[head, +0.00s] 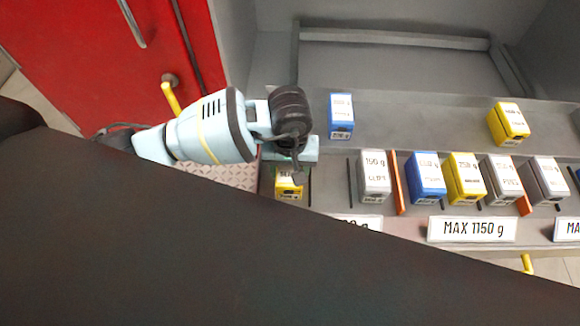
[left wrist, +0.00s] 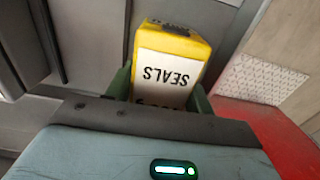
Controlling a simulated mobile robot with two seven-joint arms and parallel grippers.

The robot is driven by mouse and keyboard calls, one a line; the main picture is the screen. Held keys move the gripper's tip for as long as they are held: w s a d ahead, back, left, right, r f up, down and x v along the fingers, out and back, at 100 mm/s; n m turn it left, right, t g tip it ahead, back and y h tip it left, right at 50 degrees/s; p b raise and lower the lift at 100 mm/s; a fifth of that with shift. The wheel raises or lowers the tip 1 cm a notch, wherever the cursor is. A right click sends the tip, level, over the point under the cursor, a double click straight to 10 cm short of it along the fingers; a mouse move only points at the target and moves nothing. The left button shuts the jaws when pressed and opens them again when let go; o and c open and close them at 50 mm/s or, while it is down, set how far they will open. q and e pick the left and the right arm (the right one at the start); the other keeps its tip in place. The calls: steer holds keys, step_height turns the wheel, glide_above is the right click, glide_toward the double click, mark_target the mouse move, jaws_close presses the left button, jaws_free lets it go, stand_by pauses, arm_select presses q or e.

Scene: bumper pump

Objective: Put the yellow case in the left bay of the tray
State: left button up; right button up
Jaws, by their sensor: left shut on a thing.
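My left gripper (head: 291,170) is at the left end of the grey tray-like shelf (head: 330,199), pointing down. It is shut on a yellow case (head: 288,188), which shows just below it. In the left wrist view the yellow case (left wrist: 168,72) has a white label reading SEALS and sits between the green fingers. I cannot tell whether the case touches the surface under it. Thin dark and orange dividers (head: 398,184) split the shelf into bays. My right gripper is not in view.
Grey (head: 375,177), blue (head: 427,178) and yellow (head: 465,178) boxes stand in the bays to the right. A blue box (head: 341,116) and a yellow box (head: 509,124) stand behind. A sign (head: 472,229) reads MAX 1150 g. A red panel (head: 90,60) is at left.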

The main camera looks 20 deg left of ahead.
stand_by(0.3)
arm_select(q)
steer(key=o, duration=1.5)
steer(key=shift+f, duration=0.1)
step_height(320, 180, up, 12)
steer(key=shift+r, duration=0.15)
